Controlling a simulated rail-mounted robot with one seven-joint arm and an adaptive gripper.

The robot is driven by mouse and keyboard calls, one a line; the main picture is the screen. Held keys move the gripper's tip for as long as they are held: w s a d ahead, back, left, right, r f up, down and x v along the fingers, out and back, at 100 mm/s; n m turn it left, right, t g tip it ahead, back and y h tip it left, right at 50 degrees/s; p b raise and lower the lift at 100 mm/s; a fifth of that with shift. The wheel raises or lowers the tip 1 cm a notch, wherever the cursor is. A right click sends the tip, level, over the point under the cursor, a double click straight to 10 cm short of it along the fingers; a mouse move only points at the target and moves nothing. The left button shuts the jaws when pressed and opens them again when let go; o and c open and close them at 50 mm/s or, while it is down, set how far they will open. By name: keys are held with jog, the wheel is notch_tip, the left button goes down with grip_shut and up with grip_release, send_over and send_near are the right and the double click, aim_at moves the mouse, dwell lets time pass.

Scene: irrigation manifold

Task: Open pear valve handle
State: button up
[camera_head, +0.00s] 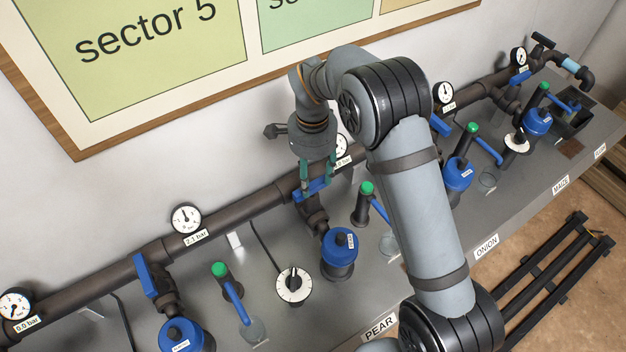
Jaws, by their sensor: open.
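The blue pear valve handle (312,190) sits on the short branch below the main pipe, above the part of the bench marked by the PEAR label (380,328). It lies crosswise to its branch, roughly along the main pipe. My gripper (318,178) points down right over this handle, with its teal fingers apart, one toward each end of the handle. The fingertips look close to the handle; I cannot tell whether they touch it. My gripper hides part of the pipe and the gauge behind it.
A blue handle (146,275) at left lies along its branch. A blue-capped filter (341,243), a white dial (293,285) and a green-topped post (366,189) stand near my gripper. The gauge (186,218) reads 2.1 bar. My arm covers the bench's middle.

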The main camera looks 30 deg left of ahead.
aim_at(312, 194)
jog(key=shift+f, duration=1.45)
jog(key=shift+c, duration=0.9)
grip_shut()
